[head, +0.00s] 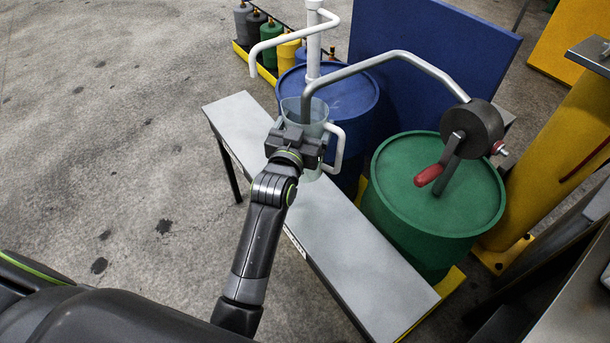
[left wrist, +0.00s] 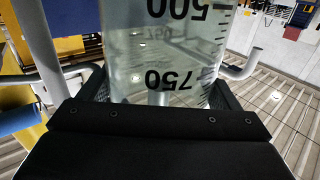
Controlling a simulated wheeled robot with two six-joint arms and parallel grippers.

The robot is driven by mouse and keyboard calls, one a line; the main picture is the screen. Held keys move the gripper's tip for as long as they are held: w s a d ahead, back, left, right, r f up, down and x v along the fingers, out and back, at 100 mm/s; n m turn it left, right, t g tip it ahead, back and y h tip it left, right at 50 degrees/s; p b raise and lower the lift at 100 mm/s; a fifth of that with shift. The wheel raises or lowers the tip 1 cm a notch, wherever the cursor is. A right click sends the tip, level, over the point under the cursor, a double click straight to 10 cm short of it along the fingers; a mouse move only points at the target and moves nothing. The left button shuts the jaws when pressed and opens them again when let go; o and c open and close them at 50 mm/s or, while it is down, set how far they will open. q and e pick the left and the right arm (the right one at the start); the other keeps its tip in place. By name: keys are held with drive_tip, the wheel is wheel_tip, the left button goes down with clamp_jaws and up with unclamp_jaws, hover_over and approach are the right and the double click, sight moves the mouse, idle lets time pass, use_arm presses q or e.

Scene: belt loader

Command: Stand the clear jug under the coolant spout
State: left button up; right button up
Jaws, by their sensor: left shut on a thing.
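The clear jug (head: 318,106) with a white handle is held upright by my left gripper (head: 305,142), which is shut on its side above the narrow grey bench (head: 345,240). Black marks, including 500 and 750, show on the jug (left wrist: 165,45) in the left wrist view, upside down. A grey bent spout (head: 385,58) runs from the crank pump on the green drum, and its downturned end overlaps the jug's mouth. A white spout (head: 290,36) on the blue drum ends to the left, higher up. I cannot tell whether the jug's base touches the bench. My right gripper is out of view.
The green drum (head: 400,200) with its red-handled crank (head: 430,175) stands right of the bench. The blue drum (head: 350,95) stands behind it. A yellow post (head: 550,150) is at the right. The bench's near end is clear, and the floor at left is open.

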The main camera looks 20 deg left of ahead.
use_arm(q)
drive_tip(key=shift+s+f+b, duration=0.1)
drive_tip(key=shift+f+b, duration=0.6)
drive_tip(key=shift+f, duration=4)
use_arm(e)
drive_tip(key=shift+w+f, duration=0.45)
use_arm(q)
drive_tip(key=shift+f, duration=0.15)
drive_tip(key=o, duration=1.1)
drive_tip(key=shift+o, duration=0.2)
